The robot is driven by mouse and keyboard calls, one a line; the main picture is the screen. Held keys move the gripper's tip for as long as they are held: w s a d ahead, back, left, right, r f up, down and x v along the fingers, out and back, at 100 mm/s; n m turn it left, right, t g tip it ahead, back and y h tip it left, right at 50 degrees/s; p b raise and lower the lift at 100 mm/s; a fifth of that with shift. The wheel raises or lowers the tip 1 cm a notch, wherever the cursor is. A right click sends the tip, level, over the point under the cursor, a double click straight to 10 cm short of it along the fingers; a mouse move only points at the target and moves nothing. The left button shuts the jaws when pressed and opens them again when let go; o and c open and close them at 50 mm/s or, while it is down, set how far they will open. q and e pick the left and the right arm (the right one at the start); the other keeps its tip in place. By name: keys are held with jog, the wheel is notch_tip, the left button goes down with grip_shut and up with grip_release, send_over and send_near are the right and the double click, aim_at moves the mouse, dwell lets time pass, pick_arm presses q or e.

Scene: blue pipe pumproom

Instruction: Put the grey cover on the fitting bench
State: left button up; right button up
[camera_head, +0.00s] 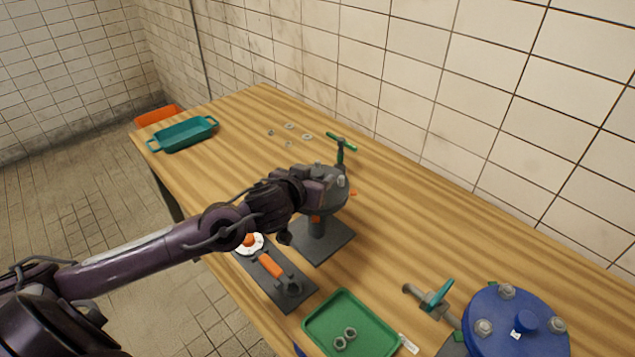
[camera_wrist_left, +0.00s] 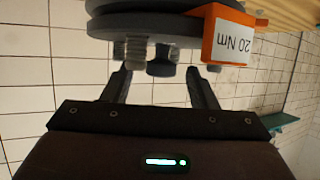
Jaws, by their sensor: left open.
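The grey cover (camera_head: 328,196) is a round disc with bolts on top. It sits on a dark stand on the wooden bench (camera_head: 400,215). In the left wrist view the cover (camera_wrist_left: 150,28) shows edge-on with its bolts and a dark central knob (camera_wrist_left: 161,62). My left gripper (camera_head: 308,178) is at the cover, and the arm hides part of it. In the left wrist view my left gripper (camera_wrist_left: 161,84) is open, its two fingers on either side of the knob and apart from it. My right gripper is not in view.
A blue bolted cover (camera_head: 515,330) stands at the front right. A green tray (camera_head: 325,325) with nuts is at the front edge. A teal tray (camera_head: 183,135) is at the far left. An orange "20 Nm" tag (camera_wrist_left: 228,36) is beside the cover. Bare bench lies right of the stand.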

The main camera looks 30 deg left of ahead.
pick_arm(q)
jog(key=x, duration=0.2)
jog(key=shift+w+a+f, duration=0.1)
jog(key=shift+w, duration=0.3)
jog(key=c, duration=0.6)
grip_shut()
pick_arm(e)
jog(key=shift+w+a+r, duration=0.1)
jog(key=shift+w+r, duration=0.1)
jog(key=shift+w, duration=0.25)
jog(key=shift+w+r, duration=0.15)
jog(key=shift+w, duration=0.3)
